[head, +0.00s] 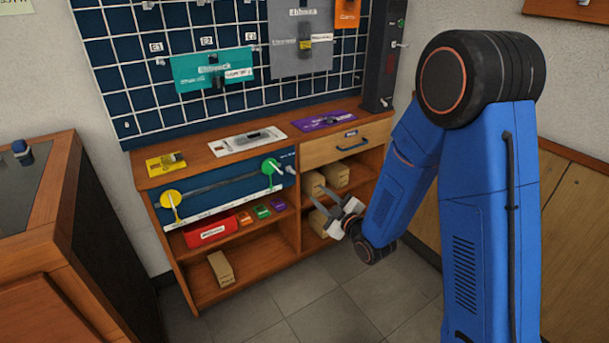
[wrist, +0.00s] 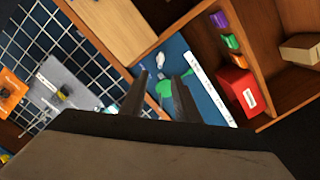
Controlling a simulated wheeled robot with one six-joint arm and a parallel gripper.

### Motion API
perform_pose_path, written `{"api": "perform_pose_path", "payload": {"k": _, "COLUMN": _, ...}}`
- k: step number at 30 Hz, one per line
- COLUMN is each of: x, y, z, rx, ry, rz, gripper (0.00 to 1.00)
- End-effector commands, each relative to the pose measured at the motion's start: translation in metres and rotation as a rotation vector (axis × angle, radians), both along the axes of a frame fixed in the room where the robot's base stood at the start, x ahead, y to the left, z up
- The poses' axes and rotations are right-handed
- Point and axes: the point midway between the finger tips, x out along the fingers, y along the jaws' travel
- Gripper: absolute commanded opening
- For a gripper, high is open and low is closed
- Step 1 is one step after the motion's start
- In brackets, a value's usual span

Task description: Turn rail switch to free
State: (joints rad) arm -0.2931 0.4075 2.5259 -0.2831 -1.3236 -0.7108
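A blue panel (head: 225,199) on the bench front carries a grey bar between a yellow round knob (head: 171,199) and a green round knob (head: 271,166). Each knob has a pale lever; the green one's lever points right and down. Labels are too small to read, so I cannot tell which part is the rail switch. My gripper (head: 338,218) is open and empty, in front of the shelves, right of and below the green knob. In the wrist view, the green knob (wrist: 164,89) shows between and beyond the fingertips (wrist: 162,84), apart from them.
A dark upright strip (head: 384,55) with small switches stands right of the gridded board (head: 150,75). Shelves hold a red box (head: 210,231) and several cardboard boxes (head: 221,268). A drawer (head: 335,147) is above the right shelves. A wooden cabinet (head: 70,210) stands left; the floor before the bench is clear.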

Motion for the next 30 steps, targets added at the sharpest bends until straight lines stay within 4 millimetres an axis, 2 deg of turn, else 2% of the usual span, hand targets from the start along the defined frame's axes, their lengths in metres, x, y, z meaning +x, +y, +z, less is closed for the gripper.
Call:
{"api": "perform_pose_path", "payload": {"k": 6, "x": -0.002, "y": 0.011, "z": -0.007, "rx": 0.011, "ry": -0.046, "rz": 0.026, "gripper": 0.29}}
{"api": "perform_pose_path", "payload": {"k": 11, "x": 0.006, "y": 0.017, "z": -0.007, "rx": 0.011, "ry": -0.050, "rz": 0.028, "gripper": 0.29}}
{"api": "perform_pose_path", "payload": {"k": 30, "x": 0.097, "y": 0.078, "z": -0.008, "rx": 0.013, "ry": -0.049, "rz": 0.027, "gripper": 0.29}}
